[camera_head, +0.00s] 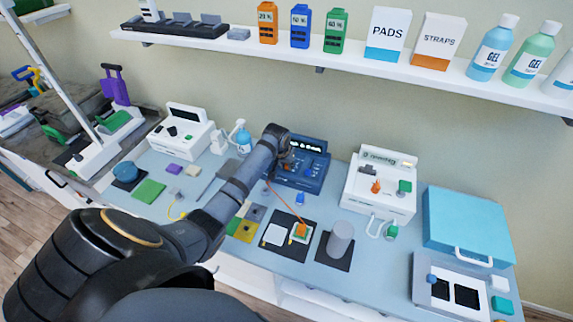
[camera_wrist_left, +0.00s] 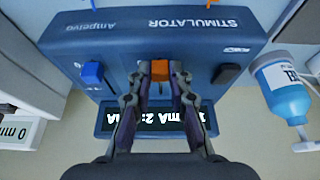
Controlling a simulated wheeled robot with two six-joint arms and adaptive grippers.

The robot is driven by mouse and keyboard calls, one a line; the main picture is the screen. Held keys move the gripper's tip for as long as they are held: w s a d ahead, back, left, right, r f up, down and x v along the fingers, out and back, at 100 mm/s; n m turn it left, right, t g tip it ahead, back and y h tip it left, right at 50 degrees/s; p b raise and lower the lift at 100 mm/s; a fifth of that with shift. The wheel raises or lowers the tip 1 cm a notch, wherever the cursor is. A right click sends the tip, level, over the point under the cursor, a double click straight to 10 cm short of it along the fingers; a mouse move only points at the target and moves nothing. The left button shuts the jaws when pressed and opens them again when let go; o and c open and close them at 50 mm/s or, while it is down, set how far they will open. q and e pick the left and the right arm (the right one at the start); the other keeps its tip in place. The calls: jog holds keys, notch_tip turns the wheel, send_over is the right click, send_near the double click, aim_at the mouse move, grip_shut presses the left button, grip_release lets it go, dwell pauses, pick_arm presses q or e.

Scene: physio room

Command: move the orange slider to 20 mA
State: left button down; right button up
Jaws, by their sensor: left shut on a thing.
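The dark blue stimulator (camera_head: 313,170) stands at the back of the worktop in the head view. It also fills the left wrist view (camera_wrist_left: 130,43), where its lettering is upside down. The orange slider (camera_wrist_left: 160,69) is on its face between a blue slider (camera_wrist_left: 92,74) and a black one (camera_wrist_left: 226,73). My left gripper (camera_wrist_left: 160,80) is shut on the orange slider, its fingers on either side. In the head view my left gripper (camera_head: 284,158) covers the left part of the stimulator. The display (camera_wrist_left: 150,119) shows "mA 2:", but my fingers hide the numbers. My right gripper is out of view.
A white device (camera_head: 382,186) with orange and green knobs stands to the right, and another white unit (camera_head: 181,131) to the left. A blue bottle (camera_wrist_left: 283,92) stands close beside the stimulator. A shelf (camera_head: 360,66) with boxes and bottles runs above.

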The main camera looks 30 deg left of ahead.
pick_arm(q)
jog(key=shift+w+f, duration=0.1)
jog(key=shift+w, duration=0.1)
jog(key=w+b, duration=0.2)
jog(key=w, duration=0.1)
jog(key=shift+w+a, duration=0.2)
jog(key=shift+a, duration=0.2)
jog(key=shift+w, duration=0.15)
jog(key=c, duration=1.7)
grip_release()
jog(key=shift+s, duration=0.2)
jog(key=o, duration=0.5)
jog(key=shift+w, duration=0.1)
